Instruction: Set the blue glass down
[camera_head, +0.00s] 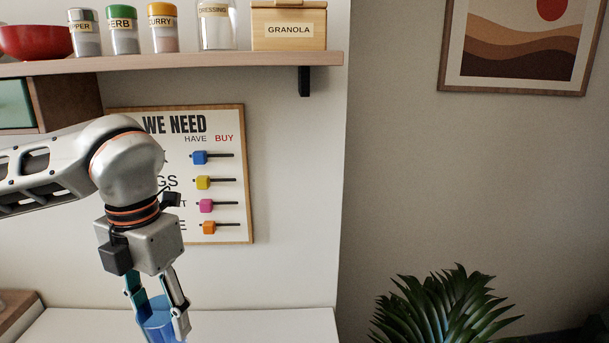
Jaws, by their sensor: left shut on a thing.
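The blue glass (158,321) is at the bottom of the head view, left of the middle. My left gripper (161,318) points down and is shut on the glass, with one finger on each side of it. The lower part of the glass is cut off by the frame edge, so I cannot tell whether it touches the surface below. My right gripper is not in view.
A white worktop (265,325) shows behind the glass, and its visible part to the right is bare. A wooden shelf (190,61) with jars hangs above my arm. A list board (225,175) is on the wall. A plant (445,308) stands at the right.

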